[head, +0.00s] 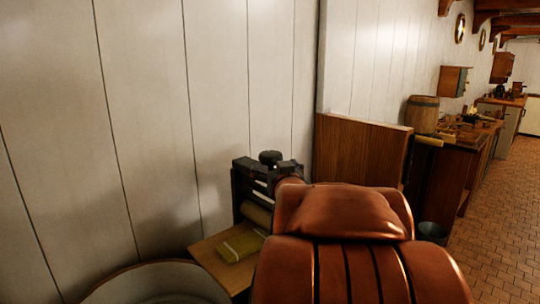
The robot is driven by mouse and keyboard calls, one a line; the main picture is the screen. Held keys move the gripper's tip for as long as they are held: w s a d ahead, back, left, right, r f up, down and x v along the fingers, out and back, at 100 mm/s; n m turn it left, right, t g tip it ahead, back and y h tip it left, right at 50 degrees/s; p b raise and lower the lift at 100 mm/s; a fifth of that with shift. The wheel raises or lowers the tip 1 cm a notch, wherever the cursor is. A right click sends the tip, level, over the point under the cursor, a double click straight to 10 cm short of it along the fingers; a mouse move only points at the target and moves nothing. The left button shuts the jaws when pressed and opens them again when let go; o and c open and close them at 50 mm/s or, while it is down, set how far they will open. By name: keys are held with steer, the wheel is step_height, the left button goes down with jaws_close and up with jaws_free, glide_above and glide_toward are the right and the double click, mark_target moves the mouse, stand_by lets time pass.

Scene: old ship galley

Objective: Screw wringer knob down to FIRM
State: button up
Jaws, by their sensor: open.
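The wringer (238,194) stands against the white wall, left of centre. It has a dark upright frame with pale rollers (257,214). The round black wringer knob (270,157) sits on top of its dark top bar. I cannot read any mark or setting on it. A large copper-brown ribbed shape, which looks like my own arm, fills the lower middle and covers the wringer's right side. Its narrow end reaches close to the top bar, just right of the knob. I cannot make out my gripper's fingers; they are hidden or outside the view.
A folded yellow-green cloth (240,246) lies on a wooden board (207,251) below the rollers. A round tub (158,272) is at the bottom left. A wooden panel (360,158), a barrel (422,114) and a bucket (433,232) are to the right. The tiled floor (500,220) is clear.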

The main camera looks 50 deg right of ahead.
mark_target(270, 160)
steer(key=shift+p+x, duration=0.5)
steer(key=shift+x, duration=1.9)
steer(key=c, duration=1.2)
